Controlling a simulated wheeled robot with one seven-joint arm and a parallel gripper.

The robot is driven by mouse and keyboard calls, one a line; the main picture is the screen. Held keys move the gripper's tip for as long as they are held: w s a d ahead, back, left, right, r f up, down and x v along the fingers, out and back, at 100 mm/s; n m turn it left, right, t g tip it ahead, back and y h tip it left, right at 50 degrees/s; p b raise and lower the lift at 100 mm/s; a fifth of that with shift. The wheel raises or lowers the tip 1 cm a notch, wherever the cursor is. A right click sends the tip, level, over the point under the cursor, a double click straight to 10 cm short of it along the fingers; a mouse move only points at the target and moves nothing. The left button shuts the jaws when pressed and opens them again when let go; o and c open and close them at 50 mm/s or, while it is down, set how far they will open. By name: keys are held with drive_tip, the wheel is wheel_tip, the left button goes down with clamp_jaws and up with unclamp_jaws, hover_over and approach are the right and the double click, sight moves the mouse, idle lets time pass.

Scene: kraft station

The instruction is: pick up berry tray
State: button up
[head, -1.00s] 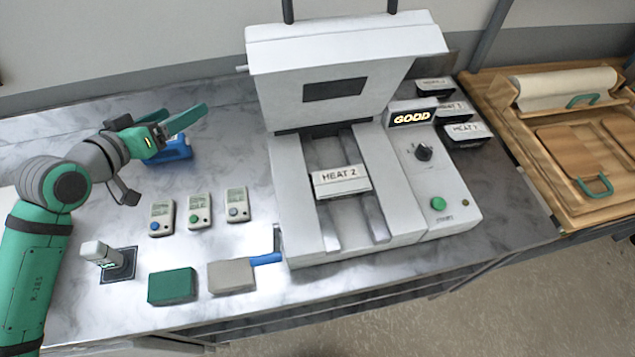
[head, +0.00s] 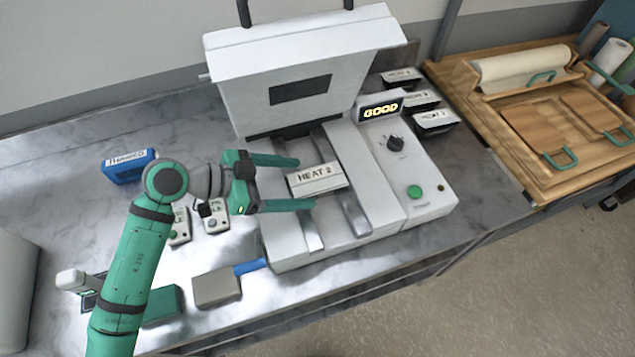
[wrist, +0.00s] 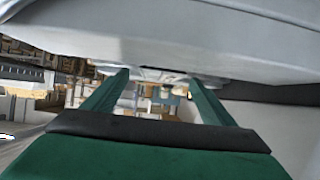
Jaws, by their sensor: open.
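A small tray with a white lid labelled "HEAT 2" (head: 317,180), which I take to be the berry tray, sits in the bed of the white sealing machine (head: 382,188), whose lid (head: 300,80) is raised. My gripper (head: 306,183) is open, its two green fingers pointing right toward the tray's left end. In the head view one finger lies above and one below the tray's left end; I cannot tell whether they touch it. In the wrist view the open fingers (wrist: 160,90) show, but the tray cannot be made out.
The machine's raised lid stands behind my gripper. Several black trays (head: 420,100) stand right of the machine. A grey block with a blue handle (head: 218,287), a green block (head: 163,305) and a blue box (head: 128,165) are on the counter.

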sight(314, 181)
drive_tip(key=shift+r+x, duration=0.2)
drive_tip(key=shift+x, duration=2.95)
drive_tip(key=shift+w+r, duration=0.1)
drive_tip(key=c, duration=1.2)
